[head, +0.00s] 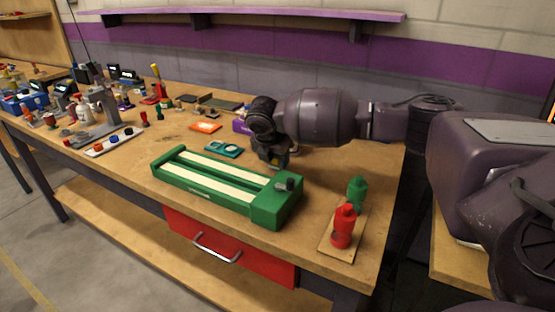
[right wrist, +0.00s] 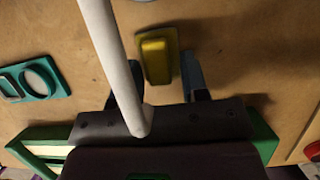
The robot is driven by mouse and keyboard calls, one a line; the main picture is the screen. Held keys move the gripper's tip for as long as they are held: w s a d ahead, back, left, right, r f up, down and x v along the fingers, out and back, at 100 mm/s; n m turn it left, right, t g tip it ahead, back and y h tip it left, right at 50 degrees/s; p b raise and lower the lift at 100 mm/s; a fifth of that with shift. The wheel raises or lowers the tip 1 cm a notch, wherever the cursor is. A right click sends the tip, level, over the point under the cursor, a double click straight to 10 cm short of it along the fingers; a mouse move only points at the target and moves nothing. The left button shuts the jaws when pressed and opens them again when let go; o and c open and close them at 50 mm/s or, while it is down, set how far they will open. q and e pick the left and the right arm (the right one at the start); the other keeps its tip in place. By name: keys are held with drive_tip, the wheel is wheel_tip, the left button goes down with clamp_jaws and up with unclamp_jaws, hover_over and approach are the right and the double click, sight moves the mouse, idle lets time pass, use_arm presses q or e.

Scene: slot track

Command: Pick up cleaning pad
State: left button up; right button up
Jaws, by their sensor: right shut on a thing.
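The cleaning pad appears to be the small yellow block (right wrist: 156,62) between the two fingers of my right gripper (right wrist: 160,82) in the right wrist view. The right gripper is shut on it. In the head view my right gripper (head: 274,164) points down at the bench just behind the green slot track (head: 280,207), and the pad is mostly hidden there. I cannot tell whether the pad touches the bench. The track has two pale strips and a dark knob at its right end. My left gripper is not in view.
A teal piece (head: 223,149) and an orange piece (head: 205,127) lie behind the track. A red bottle (head: 343,228) and a green bottle (head: 357,191) stand on a small board at the front right. Many tools crowd the bench's left side. A pale rod (right wrist: 115,60) crosses the wrist view.

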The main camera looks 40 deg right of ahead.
drive_tip(key=a+r, duration=0.1)
drive_tip(key=s+a+r+p, duration=0.1)
drive_tip(key=a, duration=0.1)
drive_tip(key=a+r+p, duration=0.1)
drive_tip(key=r, duration=0.1)
drive_tip(key=shift+s+a, duration=0.15)
drive_tip(key=shift+s, duration=0.2)
drive_tip(key=s+a+r, duration=0.1)
drive_tip(key=a, duration=0.1)
drive_tip(key=s+a+r+p, duration=0.1)
drive_tip(key=a, duration=0.2)
drive_tip(key=s+a+r+p, duration=0.1)
drive_tip(key=a, duration=0.1)
drive_tip(key=shift+s+a+r, duration=0.1)
drive_tip(key=shift+a+r, duration=0.25)
drive_tip(key=shift+r, duration=0.05)
drive_tip(key=shift+s+a+r, duration=0.1)
drive_tip(key=shift+s+a, duration=0.05)
drive_tip(key=shift+a, duration=0.25)
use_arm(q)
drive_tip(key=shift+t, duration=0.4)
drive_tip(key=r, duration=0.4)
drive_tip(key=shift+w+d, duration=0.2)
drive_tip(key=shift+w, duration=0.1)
